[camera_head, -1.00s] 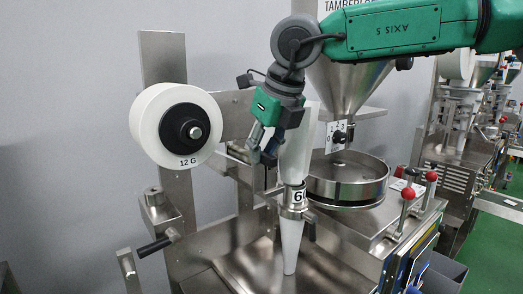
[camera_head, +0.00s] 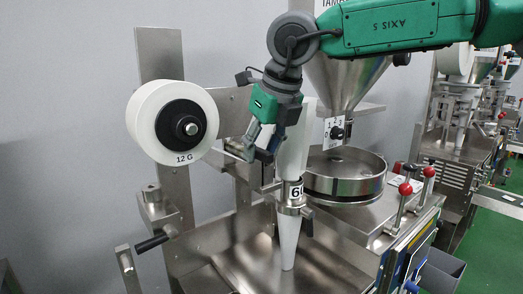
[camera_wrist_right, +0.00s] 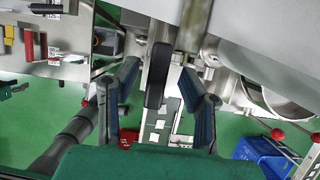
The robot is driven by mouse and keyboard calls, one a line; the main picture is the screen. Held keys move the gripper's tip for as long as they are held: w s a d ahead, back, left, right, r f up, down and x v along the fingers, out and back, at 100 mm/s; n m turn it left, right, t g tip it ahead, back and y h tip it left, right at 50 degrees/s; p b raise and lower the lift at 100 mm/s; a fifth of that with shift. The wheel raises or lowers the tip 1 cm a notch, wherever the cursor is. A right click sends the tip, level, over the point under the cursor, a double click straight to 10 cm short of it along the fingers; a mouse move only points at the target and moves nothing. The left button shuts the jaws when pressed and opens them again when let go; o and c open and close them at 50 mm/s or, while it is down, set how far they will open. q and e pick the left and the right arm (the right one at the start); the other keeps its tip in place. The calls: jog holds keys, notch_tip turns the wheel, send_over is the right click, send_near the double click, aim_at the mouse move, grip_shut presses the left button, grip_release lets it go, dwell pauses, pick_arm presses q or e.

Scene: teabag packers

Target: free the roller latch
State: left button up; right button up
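A black, rounded lever (camera_wrist_right: 157,75), which looks like the roller latch, stands between my right gripper's fingers in the right wrist view. The blue-padded fingers of my right gripper (camera_wrist_right: 160,92) are apart on either side of it, with gaps showing. In the head view my right gripper (camera_head: 257,143) points down just right of the white film roll (camera_head: 145,121), beside the metal arm behind it. The latch is hard to make out there, hidden by the gripper and roll. My left gripper is in neither view.
A white forming tube (camera_head: 288,240) with a "60" collar is close right of my right gripper. The hopper (camera_head: 345,85) and round steel pan (camera_head: 343,185) stand further right. A black handle (camera_head: 152,243) sticks out below the roll. Red-knobbed levers (camera_head: 405,190) stand at right.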

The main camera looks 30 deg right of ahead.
jog(key=v, duration=1.1)
jog(key=shift+r, duration=0.35)
jog(key=shift+s, duration=0.2)
